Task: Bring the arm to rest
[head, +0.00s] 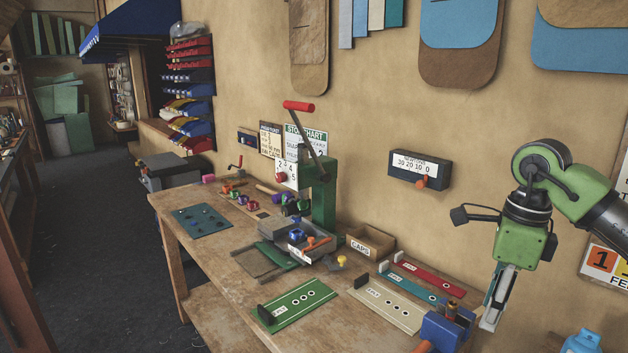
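My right arm comes in from the right edge, green and dark grey. My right gripper (494,308) hangs fingers down over the right end of the workbench (330,325), just right of a blue clamp-like device (443,330). Its fingers are seen nearly edge-on and overlap, so I cannot tell whether they are apart. I see nothing clearly held between them. My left arm and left gripper are not in view.
A green lever press (322,200) with a red handle stands mid-bench. Green (297,304), cream (388,304) and red (428,277) strips lie near a caps box (370,242). A wall box (420,170) is left of my arm. The floor (85,220) at left is clear.

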